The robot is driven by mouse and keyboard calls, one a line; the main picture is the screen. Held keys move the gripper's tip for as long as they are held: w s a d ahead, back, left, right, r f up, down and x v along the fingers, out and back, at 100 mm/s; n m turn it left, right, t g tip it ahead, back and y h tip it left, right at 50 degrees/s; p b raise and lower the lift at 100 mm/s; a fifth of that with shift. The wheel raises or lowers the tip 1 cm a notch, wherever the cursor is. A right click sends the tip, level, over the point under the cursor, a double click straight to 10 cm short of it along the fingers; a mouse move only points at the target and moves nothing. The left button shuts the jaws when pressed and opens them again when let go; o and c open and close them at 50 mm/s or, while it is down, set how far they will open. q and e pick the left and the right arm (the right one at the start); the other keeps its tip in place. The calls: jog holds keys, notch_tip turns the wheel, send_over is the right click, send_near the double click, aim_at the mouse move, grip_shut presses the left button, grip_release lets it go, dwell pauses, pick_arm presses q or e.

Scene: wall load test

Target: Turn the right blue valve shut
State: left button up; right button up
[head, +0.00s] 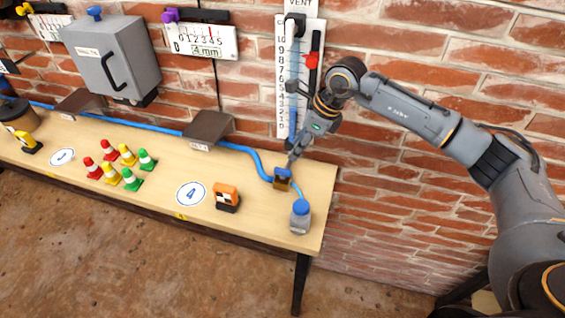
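The right blue valve (282,183) is a small brass-coloured body with a blue top, near the right end of the wooden table (250,243). A blue hose (255,156) comes to it from the left, and a thinner blue tube runs from it to a grey bottle with a blue cap (300,217). My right gripper (292,161) points down with its fingertips just above or at the valve's blue top. Contact is unclear, and the fingers are too small to tell their opening. My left gripper is not in view.
A vertical scale panel (285,120) with a red slider stands on the brick wall behind my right gripper. An orange and black block (227,197) and several small cones (129,179) stand on the table to the left. A grey box (110,55) hangs on the wall.

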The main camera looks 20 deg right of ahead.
aim_at(282, 169)
jog(key=p+x, duration=0.2)
jog(key=x, duration=0.7)
jog(key=shift+w+a+f, duration=0.1)
jog(key=shift+a, duration=0.1)
jog(key=shift+w+f, duration=0.15)
jog(key=shift+f, duration=0.35)
grip_shut()
